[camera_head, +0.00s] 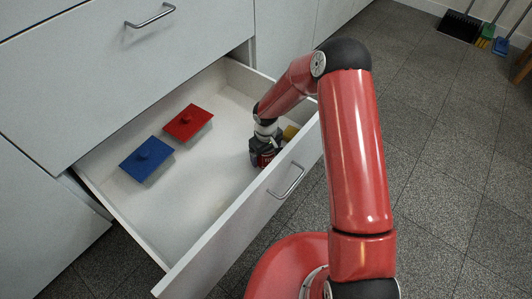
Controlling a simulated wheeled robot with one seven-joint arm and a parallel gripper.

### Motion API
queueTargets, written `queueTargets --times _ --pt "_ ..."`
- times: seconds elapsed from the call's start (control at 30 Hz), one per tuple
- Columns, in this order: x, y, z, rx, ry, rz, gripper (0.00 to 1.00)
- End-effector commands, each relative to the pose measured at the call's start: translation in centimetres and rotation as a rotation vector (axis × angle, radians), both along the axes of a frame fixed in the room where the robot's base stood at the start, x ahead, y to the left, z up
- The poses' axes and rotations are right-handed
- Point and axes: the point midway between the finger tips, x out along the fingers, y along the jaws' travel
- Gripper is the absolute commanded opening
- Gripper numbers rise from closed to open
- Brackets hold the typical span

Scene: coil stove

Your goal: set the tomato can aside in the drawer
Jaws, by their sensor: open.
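The drawer (215,247) is pulled open below the counter front. My gripper (264,160) is inside it, pointing down near the right end, close to the front panel. It is open, though its fingers are small and partly hidden. A small dark and red patch shows right at the fingers; it may be the tomato can, but I cannot tell its outline or whether it touches the drawer floor. No other can is visible.
A blue lid-like piece with a knob (146,159) and a red one (188,121) lie in the drawer's left half. A yellowish object (291,132) sits in the right corner beside my gripper. The drawer's middle floor is clear. Brooms (460,24) stand far right.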

Motion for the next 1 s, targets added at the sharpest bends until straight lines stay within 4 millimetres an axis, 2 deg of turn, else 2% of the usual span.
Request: queueTargets --times 0.17,0.5,0.63,0.8,1.0 --pt "0.1 0.0 1.1 0.001 -0.002 0.0 0.86" --pt "0.1 0.0 8.2 0.001 -0.004 0.0 0.86" --pt "0.1 0.0 10.4 0.0 -0.003 -0.001 0.86" --pt "0.0 0.0 12.0 0.0 -0.001 0.0 0.86" --pt "0.0 -0.1 12.5 -0.002 -0.001 -0.001 0.86"
